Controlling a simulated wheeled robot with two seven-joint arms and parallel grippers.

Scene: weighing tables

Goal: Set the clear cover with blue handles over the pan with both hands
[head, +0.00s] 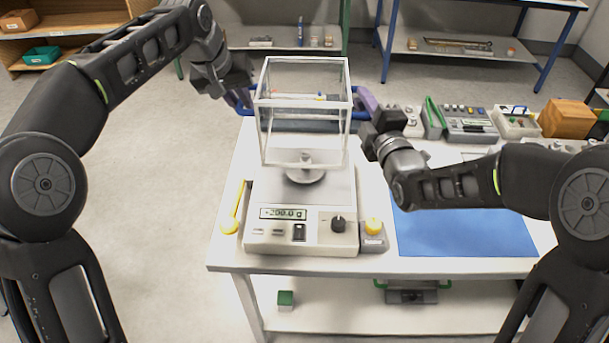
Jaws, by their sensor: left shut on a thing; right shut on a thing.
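The clear cover (303,112), a see-through box with pale edges and a blue handle on each side, is held up level above the scale. My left gripper (240,98) is shut on its left blue handle (244,108). My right gripper (367,106) is shut on its right blue handle (355,94). The pan (304,176) is a small round plate on the scale (300,236), with a metal weight (306,159) on it. The cover's lower front edge shows in front of the weight, above the pan.
A yellow spoon-like tool (236,208) lies left of the scale. A yellow-button box (373,236) stands at its right. A blue mat (465,230) covers the table's right front. Several devices and an orange-brown box (566,118) line the back right.

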